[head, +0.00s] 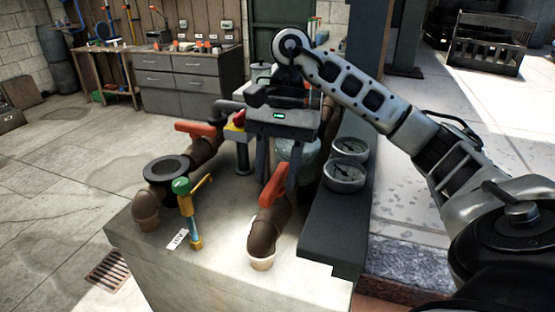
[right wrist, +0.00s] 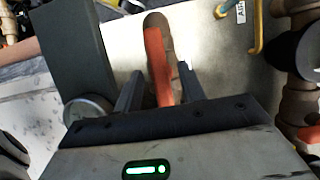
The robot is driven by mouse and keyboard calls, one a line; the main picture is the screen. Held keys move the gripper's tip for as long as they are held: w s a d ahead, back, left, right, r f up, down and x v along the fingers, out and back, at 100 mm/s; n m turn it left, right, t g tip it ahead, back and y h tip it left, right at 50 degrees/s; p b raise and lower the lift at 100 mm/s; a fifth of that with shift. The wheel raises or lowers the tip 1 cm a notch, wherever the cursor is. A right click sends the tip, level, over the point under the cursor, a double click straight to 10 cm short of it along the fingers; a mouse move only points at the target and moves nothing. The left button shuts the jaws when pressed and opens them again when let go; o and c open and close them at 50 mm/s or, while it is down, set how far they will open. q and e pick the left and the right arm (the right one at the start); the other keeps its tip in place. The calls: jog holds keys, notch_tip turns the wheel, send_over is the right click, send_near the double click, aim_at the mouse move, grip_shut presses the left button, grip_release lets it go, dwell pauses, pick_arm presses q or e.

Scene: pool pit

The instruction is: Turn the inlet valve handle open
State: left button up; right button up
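A red-orange valve handle (head: 272,187) sits on a brown pipe elbow (head: 264,235) at the front of the concrete block. My right gripper (head: 276,190) reaches down over it, its two fingers on either side. In the right wrist view the handle (right wrist: 158,65) lies between the open fingers (right wrist: 158,85), with a gap showing on both sides. A second red-orange handle (head: 196,128) is on the brown pipe further left. I see no label telling which one is the inlet. My left gripper is not in view.
A yellow and teal pipe with a green knob (head: 181,186) and an AIR tag (head: 177,239) stands left of my gripper. The block's front top (head: 215,265) is bare.

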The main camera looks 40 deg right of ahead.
pick_arm(q)
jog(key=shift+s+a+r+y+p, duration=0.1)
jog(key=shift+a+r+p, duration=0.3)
jog(key=shift+p, duration=0.8)
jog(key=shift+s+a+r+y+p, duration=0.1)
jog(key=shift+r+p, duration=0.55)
jog(key=shift+p, duration=0.5)
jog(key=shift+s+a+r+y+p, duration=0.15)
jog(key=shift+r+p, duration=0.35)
jog(key=shift+p, duration=0.7)
pick_arm(e)
jog(key=v, duration=1.6)
jog(key=shift+s, duration=0.1)
